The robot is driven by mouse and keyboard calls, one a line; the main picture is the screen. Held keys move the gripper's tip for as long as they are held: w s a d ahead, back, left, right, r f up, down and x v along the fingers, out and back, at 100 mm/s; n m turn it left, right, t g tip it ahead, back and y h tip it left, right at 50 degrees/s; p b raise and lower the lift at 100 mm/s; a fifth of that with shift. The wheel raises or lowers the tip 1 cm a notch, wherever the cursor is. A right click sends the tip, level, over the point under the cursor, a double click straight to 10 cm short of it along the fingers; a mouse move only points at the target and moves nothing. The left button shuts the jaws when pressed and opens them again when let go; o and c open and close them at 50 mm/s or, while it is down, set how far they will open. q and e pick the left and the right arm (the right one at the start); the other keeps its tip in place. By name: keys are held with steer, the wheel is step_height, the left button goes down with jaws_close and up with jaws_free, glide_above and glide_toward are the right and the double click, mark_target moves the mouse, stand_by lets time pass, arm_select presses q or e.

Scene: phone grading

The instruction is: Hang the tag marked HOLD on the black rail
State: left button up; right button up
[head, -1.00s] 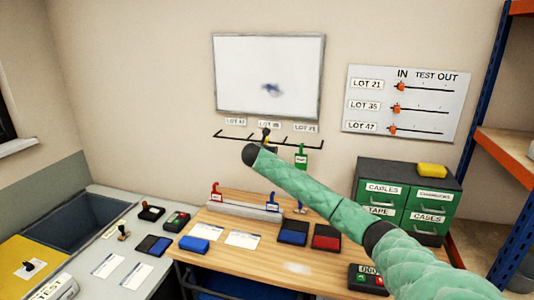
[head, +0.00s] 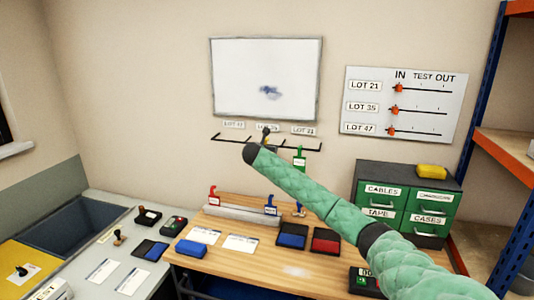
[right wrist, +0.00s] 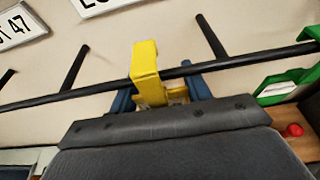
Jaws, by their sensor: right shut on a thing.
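The black rail (head: 230,140) is fixed to the wall under the whiteboard, with several prongs; it also crosses the right wrist view (right wrist: 80,92). My right gripper (right wrist: 160,95) is shut on a yellow tag (right wrist: 146,62), its blue fingers on either side. The tag's hooked top lies over the rail in the right wrist view, between two prongs. Whether it rests on the rail I cannot tell. Its lettering is hidden, so I cannot read HOLD. In the head view my arm covers most of this gripper. My left gripper is out of view.
A green tag (head: 300,160) hangs on the rail to the right. A red tag (head: 214,196) and a blue tag (head: 271,205) stand at a grey rack (head: 240,213) on the wooden bench below. Green drawers (head: 425,208) stand at the right.

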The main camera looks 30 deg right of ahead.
steer(key=shift+w+d+f, duration=0.15)
steer(key=shift+d+f, duration=0.05)
steer(key=shift+f, duration=0.25)
steer(key=shift+w+d+f, duration=0.15)
steer(key=shift+f, duration=0.3)
steer(key=o, duration=1)
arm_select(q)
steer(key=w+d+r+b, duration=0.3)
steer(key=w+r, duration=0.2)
arm_select(e)
steer(key=shift+v, duration=3.85)
steer(key=shift+f, duration=0.1)
